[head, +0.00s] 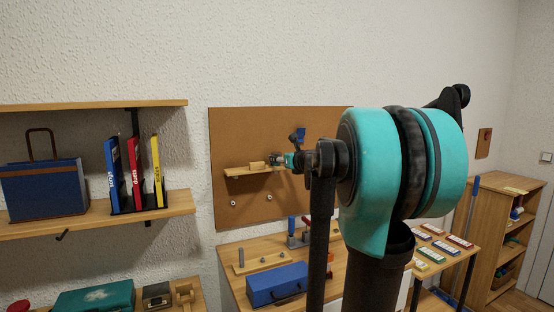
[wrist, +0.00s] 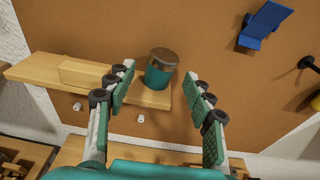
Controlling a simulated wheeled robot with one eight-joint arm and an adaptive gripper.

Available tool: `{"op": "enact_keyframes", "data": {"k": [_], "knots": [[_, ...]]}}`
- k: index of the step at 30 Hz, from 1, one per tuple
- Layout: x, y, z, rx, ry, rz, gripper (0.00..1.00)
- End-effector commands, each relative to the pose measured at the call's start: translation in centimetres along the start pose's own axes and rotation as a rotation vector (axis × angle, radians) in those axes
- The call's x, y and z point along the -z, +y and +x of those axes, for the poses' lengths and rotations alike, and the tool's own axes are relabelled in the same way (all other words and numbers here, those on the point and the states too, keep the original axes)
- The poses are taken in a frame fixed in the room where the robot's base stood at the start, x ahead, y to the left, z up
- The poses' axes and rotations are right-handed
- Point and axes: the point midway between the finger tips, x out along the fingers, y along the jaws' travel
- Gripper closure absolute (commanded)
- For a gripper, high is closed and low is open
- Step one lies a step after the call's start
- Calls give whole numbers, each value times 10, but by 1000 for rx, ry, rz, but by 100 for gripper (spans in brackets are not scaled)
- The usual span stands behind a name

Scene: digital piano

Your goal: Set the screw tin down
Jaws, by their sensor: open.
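The screw tin (wrist: 161,72), a teal cylinder with a brown lid, stands upright on the right end of a small wooden shelf (wrist: 35,68) on a brown board. My gripper (wrist: 160,78) is open, with one finger on each side of the tin in the wrist view. A gap shows between the tin and each finger. How far the fingertips reach around it is hard to tell. In the head view my gripper (head: 285,160) is at the right end of the shelf (head: 236,173), small and partly hidden by my arm; the tin is not clear there.
A wooden block (wrist: 86,73) lies on the shelf left of the tin. A blue holder (wrist: 262,25) and a black peg (wrist: 308,63) are on the board to the right. Below, a bench holds a blue toolbox (head: 276,284). Binders (head: 134,172) stand on a shelf at left.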

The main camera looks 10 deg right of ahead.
Motion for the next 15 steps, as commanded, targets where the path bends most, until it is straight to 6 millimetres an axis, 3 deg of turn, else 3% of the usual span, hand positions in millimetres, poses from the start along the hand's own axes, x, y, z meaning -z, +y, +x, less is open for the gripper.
{"op": "enact_keyframes", "data": {"k": [6, 15], "knots": [[0, 0, -40, 1, 0, 0, 47], [0, 0, -64, 0, 0, 0, 47]]}}
